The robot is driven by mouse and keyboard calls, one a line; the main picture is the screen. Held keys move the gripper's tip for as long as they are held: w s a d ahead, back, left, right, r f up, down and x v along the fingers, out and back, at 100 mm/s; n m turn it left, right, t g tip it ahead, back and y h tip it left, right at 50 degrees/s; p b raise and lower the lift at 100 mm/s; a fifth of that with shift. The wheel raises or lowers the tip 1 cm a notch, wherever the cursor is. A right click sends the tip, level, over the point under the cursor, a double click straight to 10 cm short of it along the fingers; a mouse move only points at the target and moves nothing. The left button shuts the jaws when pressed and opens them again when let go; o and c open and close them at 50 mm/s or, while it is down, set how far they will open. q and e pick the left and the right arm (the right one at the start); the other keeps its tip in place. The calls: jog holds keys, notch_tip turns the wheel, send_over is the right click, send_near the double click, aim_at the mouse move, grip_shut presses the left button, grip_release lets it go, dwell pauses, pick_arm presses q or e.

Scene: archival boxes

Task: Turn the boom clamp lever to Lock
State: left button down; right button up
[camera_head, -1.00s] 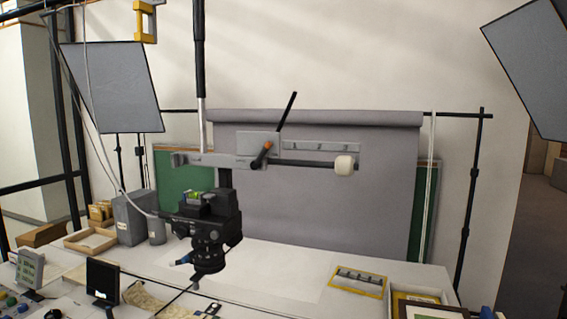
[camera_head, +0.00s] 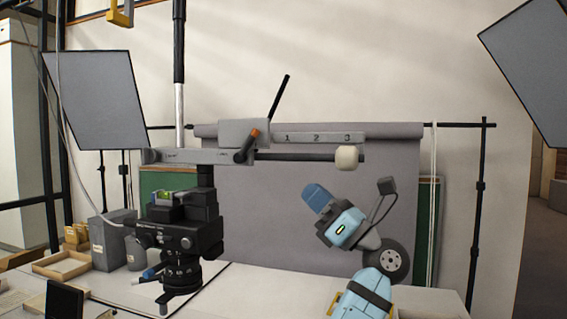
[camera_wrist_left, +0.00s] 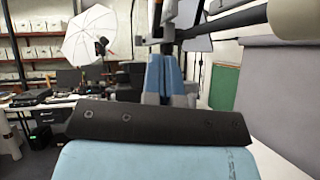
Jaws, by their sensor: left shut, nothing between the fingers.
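The grey boom clamp block (camera_head: 235,133) sits on the horizontal boom, above the black camera (camera_head: 170,237). A short black lever with an orange end (camera_head: 247,146) is on its front, slanting down to the left. A longer black rod (camera_head: 279,96) rises from the block, slanting up to the right. I cannot read a Lock mark. My left gripper (camera_head: 314,193) is shut and empty, below and right of the clamp, apart from it. Its blue fingers (camera_wrist_left: 164,75) are together in the left wrist view. My right gripper is out of view.
A black bar ends in a cream knob (camera_head: 347,157) just above my left gripper; the knob also shows in the left wrist view (camera_wrist_left: 295,18). A plate marked 1, 2, 3 (camera_head: 318,138) lies right of the clamp. A grey backdrop (camera_head: 265,215) hangs behind. A light panel (camera_head: 95,100) stands left.

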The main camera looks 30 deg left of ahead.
pick_arm(q)
jog(key=p, duration=0.3)
send_near(254, 140)
jog(key=shift+n+h, duration=0.3)
jog(key=shift+n, duration=0.1)
jog(key=x, duration=0.6)
jog(key=shift+d+r, duration=0.15)
jog(key=shift+r, duration=0.25)
jog(key=shift+a+r, duration=0.3)
jog(key=shift+a, duration=0.35)
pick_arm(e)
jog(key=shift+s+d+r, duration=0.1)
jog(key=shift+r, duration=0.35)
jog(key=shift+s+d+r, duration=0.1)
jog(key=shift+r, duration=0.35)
pick_arm(q)
jog(key=shift+a, duration=0.1)
